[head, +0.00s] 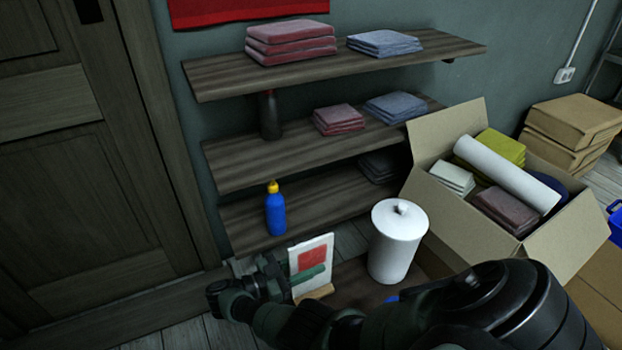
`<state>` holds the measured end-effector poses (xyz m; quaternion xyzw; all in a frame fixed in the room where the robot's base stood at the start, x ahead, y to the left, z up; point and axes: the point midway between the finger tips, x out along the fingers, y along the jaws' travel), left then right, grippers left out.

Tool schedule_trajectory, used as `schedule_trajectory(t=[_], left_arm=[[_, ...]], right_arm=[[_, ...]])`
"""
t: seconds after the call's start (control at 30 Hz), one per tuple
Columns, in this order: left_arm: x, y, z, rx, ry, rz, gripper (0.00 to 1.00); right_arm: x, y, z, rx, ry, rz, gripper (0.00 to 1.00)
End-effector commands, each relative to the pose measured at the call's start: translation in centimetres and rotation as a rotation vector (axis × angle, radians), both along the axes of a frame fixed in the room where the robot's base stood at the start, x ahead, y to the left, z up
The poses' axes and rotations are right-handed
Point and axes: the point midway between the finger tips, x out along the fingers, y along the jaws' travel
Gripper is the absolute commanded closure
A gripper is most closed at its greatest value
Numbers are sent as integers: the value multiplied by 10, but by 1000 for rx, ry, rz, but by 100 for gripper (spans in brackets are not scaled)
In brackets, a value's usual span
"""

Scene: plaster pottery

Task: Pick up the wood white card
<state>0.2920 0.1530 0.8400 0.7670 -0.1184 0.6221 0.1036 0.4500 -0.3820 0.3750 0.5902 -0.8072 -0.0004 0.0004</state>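The white card (324,246) stands upright, slightly tilted, in a wood holder (318,292) on a low dark surface below the shelves. It has a red square near its top and a dark green band lower down. My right gripper (281,275) is at the card's left edge, at about the height of the green band. Its fingers are small and dark here, and I cannot tell whether they touch or close on the card. My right arm crosses the bottom of the view. My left gripper is not in view.
A white lidded canister (396,243) stands just right of the card. A blue bottle (276,213) is on the lowest shelf (330,205) behind. An open cardboard box (440,205) with cloths and a roll is at the right. A wooden door (80,170) is at the left.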

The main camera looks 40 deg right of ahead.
Motion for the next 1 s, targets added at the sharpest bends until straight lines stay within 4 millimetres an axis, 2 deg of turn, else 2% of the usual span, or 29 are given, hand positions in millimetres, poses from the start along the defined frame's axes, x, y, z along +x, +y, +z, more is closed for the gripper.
schedule_trajectory(t=[0.23,0.27,0.37,0.4,1.0], left_arm=[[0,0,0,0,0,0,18],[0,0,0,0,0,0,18],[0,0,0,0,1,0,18],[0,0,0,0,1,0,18],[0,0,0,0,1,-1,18]], right_arm=[[-1,-3,-1,1,-1,1,65],[-1,-3,0,1,-1,1,68],[0,-3,0,1,-1,1,96],[0,-3,0,1,-1,1,100],[0,-3,0,1,-1,1,100]])
